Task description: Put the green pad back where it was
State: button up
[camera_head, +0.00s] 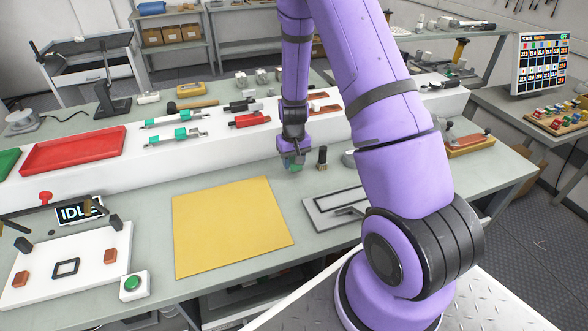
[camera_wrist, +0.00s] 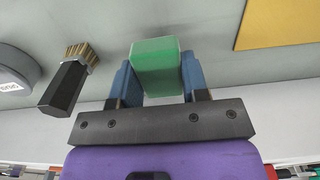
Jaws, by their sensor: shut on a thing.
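The green pad (camera_wrist: 156,68) is a block with a lighter green face, between the two blue fingers of my gripper (camera_wrist: 157,82) in the wrist view. My gripper is shut on it. In the head view my gripper (camera_head: 292,162) points down close to the grey-green tabletop, between the yellow mat and the brush, with only a bit of the green pad (camera_head: 294,168) showing. I cannot tell whether the pad touches the table.
A dark brush (camera_head: 322,157) stands just right of my gripper; it also shows in the wrist view (camera_wrist: 69,84). The yellow mat (camera_head: 232,225) lies in front. A white raised shelf (camera_head: 215,145) holding fuse-like parts runs behind. A grey plate (camera_head: 330,207) lies at right.

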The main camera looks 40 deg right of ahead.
aim_at(294, 174)
jog(key=shift+s+f, duration=0.15)
jog(key=shift+f, duration=1.6)
jog(key=shift+f, duration=0.1)
jog(key=o, duration=1)
jog(key=shift+c, duration=0.2)
